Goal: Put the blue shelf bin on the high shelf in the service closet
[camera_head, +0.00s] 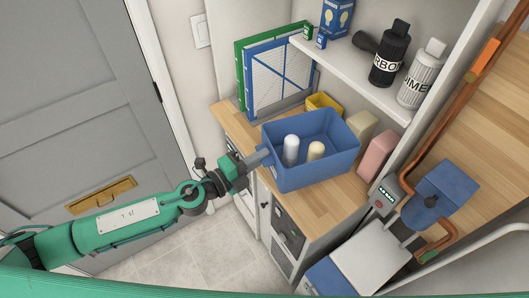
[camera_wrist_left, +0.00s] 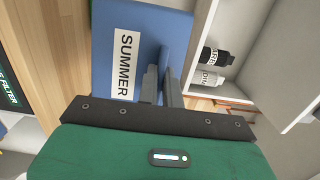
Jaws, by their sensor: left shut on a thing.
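The blue shelf bin (camera_head: 318,172) is above the wooden counter in the head view, open side up, with a white and a cream cylindrical item inside. Whether its base touches the counter is unclear. My left gripper (camera_head: 262,157) is shut on the bin's left end. In the left wrist view the gripper's fingers (camera_wrist_left: 162,86) meet the blue bin (camera_wrist_left: 176,22), beside its "SUMMER" label. A white shelf (camera_head: 348,76) runs above the counter, with bottles on it. My right gripper is not in view.
The shelf bears a black bottle (camera_head: 390,53), a pale ribbed bottle (camera_head: 421,74) and small boxes at its left end. Framed filters (camera_head: 277,75) lean on the wall. A yellow tray (camera_head: 323,103) and pink box (camera_head: 377,155) stand near the bin. A grey door (camera_head: 70,110) is left.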

